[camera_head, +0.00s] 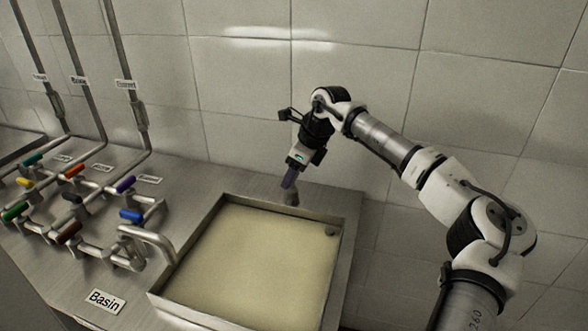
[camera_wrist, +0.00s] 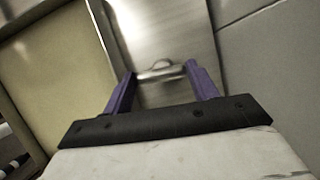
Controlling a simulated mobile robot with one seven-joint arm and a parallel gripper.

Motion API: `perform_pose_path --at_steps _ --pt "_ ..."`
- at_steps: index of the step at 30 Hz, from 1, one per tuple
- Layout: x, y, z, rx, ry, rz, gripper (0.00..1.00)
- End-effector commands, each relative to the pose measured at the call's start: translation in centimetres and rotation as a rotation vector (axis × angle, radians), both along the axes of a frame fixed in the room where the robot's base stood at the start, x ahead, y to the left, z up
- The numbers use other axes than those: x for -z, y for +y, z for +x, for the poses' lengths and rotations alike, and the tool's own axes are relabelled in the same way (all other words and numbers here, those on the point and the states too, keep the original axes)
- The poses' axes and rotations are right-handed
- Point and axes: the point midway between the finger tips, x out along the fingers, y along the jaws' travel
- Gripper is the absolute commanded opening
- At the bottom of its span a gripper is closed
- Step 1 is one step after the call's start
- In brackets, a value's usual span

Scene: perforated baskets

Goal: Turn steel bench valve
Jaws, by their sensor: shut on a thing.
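The steel bench valve (camera_head: 291,197) stands on the bench top, just behind the far rim of the basin. Only a small grey part of it shows under my gripper (camera_head: 289,181), which points down at it. In the wrist view, a steel piece of the valve (camera_wrist: 160,70) lies between the tips of the two purple fingers of my gripper (camera_wrist: 160,74). The fingers are apart by about the width of that piece and shut on it. The valve's lower body is mostly hidden, and I cannot tell how far it is turned.
A basin (camera_head: 335,265) of pale liquid fills the bench front. A curved spout (camera_head: 152,240) rises at its left. Several coloured-handle valves, including a blue one (camera_head: 131,215), crowd the left, with pipes (camera_head: 125,75) behind. A tiled wall (camera_head: 350,75) stands close behind my arm.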

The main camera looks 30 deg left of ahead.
Motion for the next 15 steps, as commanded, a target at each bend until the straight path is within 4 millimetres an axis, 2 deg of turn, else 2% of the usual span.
perform_pose_path --at_steps 15 --pt "-0.04 0.02 0.08 -0.112 -0.001 -0.001 0.35"
